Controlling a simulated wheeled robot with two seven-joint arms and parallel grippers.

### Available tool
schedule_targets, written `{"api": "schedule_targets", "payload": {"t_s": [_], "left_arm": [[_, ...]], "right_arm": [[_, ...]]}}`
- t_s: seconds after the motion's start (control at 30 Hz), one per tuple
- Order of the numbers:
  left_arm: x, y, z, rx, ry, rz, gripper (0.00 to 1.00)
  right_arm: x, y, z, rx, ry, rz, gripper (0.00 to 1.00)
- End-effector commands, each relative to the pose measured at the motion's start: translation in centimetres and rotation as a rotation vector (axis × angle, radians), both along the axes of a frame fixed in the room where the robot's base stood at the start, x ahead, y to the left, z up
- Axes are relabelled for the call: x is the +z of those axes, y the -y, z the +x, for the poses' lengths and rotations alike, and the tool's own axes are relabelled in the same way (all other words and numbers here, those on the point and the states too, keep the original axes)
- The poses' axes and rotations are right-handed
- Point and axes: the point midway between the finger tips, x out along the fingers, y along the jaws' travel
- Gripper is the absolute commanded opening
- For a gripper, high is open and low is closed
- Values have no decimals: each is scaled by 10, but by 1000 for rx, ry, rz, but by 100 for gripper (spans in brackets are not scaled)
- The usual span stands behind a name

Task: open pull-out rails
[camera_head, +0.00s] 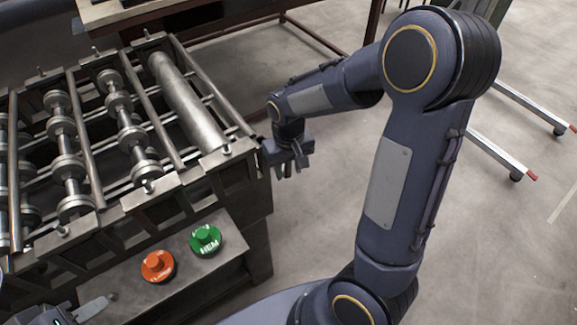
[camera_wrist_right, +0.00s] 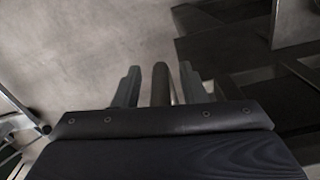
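The roll-forming machine (camera_head: 130,195) stands at the left in the head view, with several shafts and rollers across its frame. My right gripper (camera_head: 287,170) is beside the machine's right end, fingers pointing down. In the right wrist view its two fingers (camera_wrist_right: 159,85) are apart, with an upright dark round bar (camera_wrist_right: 160,84) between them and a gap on each side. I cannot tell whether this bar is a pull-out rail's end. Part of what looks like my left gripper (camera_head: 92,309) shows at the bottom left edge; its fingers are not clear.
A green button (camera_head: 205,240) and an orange button (camera_head: 157,266) sit on a shelf on the machine's near side. A table (camera_head: 130,12) stands behind it. A stand with metal legs (camera_head: 498,153) is at the right. The floor right of the machine is largely clear.

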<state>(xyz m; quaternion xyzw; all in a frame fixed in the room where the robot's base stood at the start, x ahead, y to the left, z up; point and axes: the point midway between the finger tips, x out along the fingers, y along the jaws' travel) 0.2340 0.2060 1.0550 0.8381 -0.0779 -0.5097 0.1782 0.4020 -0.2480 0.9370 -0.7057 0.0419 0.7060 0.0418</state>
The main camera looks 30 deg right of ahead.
Motion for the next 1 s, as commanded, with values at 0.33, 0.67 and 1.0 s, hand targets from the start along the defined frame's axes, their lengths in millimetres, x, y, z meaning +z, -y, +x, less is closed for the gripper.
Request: {"api": "schedule_targets", "payload": {"t_s": [0.33, 0.67, 1.0], "left_arm": [[0, 0, 0, 0, 0, 0, 36], [0, 0, 0, 0, 0, 0, 36], [-1, 0, 0, 0, 0, 0, 36]], "right_arm": [[0, 0, 0, 0, 0, 0, 16], [0, 0, 0, 0, 0, 0, 0], [0, 30, 3, -7, 2, -1, 0]]}}
